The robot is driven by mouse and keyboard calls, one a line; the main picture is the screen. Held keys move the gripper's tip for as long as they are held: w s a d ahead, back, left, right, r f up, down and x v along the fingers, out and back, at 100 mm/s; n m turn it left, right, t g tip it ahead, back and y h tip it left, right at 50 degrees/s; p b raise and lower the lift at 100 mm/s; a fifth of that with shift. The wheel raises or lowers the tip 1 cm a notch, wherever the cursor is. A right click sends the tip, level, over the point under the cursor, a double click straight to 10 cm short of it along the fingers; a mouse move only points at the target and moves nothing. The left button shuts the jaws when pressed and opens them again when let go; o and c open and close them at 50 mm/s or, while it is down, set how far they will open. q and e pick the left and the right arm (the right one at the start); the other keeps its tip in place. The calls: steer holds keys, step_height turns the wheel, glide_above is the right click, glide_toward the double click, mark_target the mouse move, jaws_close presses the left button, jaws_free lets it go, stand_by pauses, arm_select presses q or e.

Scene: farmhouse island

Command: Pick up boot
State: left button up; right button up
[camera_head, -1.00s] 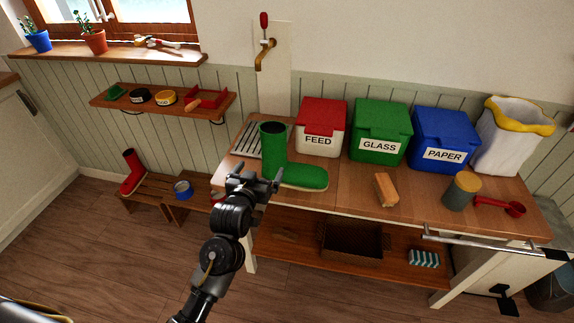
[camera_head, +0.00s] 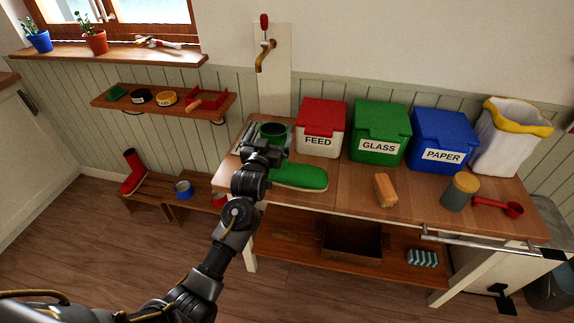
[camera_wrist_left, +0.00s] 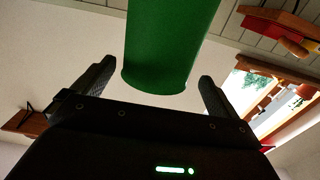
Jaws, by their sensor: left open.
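A green boot (camera_head: 302,178) stands upright on the wooden bench top (camera_head: 345,188), its toe pointing right. My left gripper (camera_head: 266,148) is in front of its shaft and hides much of it; the shaft's open top shows above the gripper. In the left wrist view the open jaws (camera_wrist_left: 155,78) have the green shaft (camera_wrist_left: 168,45) in the gap between them, with space on both sides. I cannot tell how deep it sits between the fingers. A red boot (camera_head: 132,175) stands on a low wooden bench at the left. My right gripper is not in view.
Red feed (camera_head: 320,115), green glass (camera_head: 379,120) and blue paper (camera_head: 444,125) bins stand behind and right of the green boot. A tap (camera_head: 265,55) hangs above.

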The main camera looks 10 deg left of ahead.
mark_target(275, 128)
arm_select(q)
steer(key=w+p, duration=0.1)
steer(key=w, duration=0.4)
steer(key=shift+d, duration=0.2)
steer(key=c, duration=1.7)
